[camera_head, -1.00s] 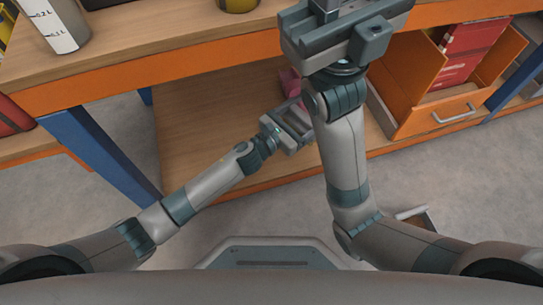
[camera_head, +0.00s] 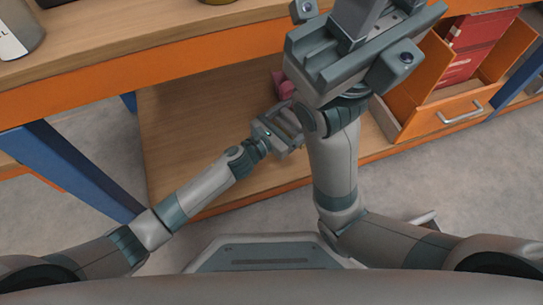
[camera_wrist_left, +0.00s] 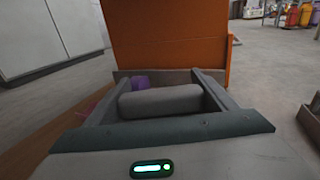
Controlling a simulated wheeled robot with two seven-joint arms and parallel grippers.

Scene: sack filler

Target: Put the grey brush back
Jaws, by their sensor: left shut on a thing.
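In the left wrist view a rounded grey piece (camera_wrist_left: 160,101), seemingly the grey brush, lies crosswise between my left gripper's fingers. My left gripper (camera_head: 288,124) is shut on it, low over the wooden lower shelf (camera_head: 195,130) in the head view. Most of the brush is hidden there. My right gripper (camera_head: 350,45) is high in front of the worktop edge; its fingertips are not clear, so I cannot tell whether it holds anything.
An orange open-topped bin (camera_head: 450,122) with a handle holds red boxes (camera_head: 462,68) at right. A pink object (camera_head: 284,86) lies on the shelf behind my left gripper. A purple thing (camera_wrist_left: 140,83) shows in the wrist view. A blue table leg (camera_head: 75,172) stands at left.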

